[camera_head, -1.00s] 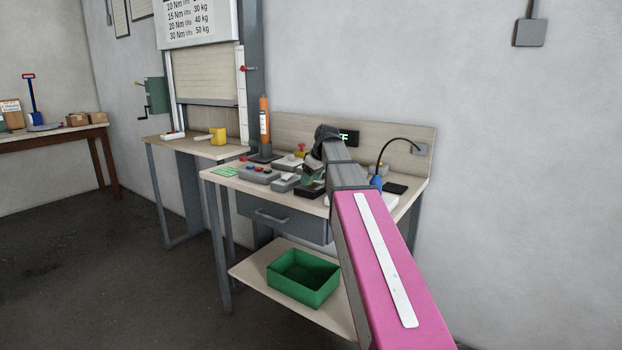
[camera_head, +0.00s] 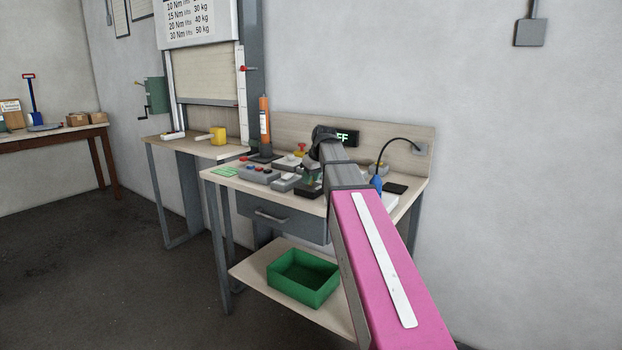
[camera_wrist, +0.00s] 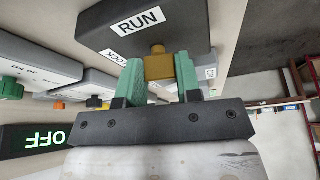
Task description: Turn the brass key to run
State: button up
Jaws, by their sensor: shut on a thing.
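The brass key (camera_wrist: 158,66) stands out from a dark grey switch box (camera_wrist: 150,28) in the wrist view. The box has a RUN label above the key and a LOCK label to the left; a third label at the right is hard to read. My gripper (camera_wrist: 160,74) has its green fingers closed on the key, one on each side. In the head view my gripper (camera_head: 311,172) is over the bench, partly hidden behind my arm, and the key cannot be made out. A display (camera_wrist: 45,139) reads OFF, upside down in the wrist view.
Grey control boxes (camera_head: 257,173) with coloured buttons stand left of my gripper on the bench (camera_head: 222,178). An orange tube (camera_head: 264,118) stands upright behind them. A blue lamp-like item (camera_head: 376,184) is to the right. A green bin (camera_head: 303,278) sits on the lower shelf.

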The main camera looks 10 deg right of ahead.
jog(key=m, duration=0.2)
jog(key=m+h, duration=0.1)
jog(key=m, duration=0.1)
jog(key=shift+a+t+h, duration=0.1)
jog(key=shift+t+h, duration=0.2)
jog(key=shift+t, duration=0.1)
jog(key=m+h, duration=0.1)
jog(key=m, duration=0.3)
jog(key=shift+h, duration=0.3)
jog(key=m+h, duration=0.1)
jog(key=m, duration=0.3)
jog(key=shift+a+g, duration=0.1)
jog(key=shift+g, duration=0.2)
jog(key=shift+m+g+h, duration=0.4)
jog(key=shift+m+h, duration=0.3)
jog(key=shift+m, duration=0.9)
jog(key=o, duration=0.9)
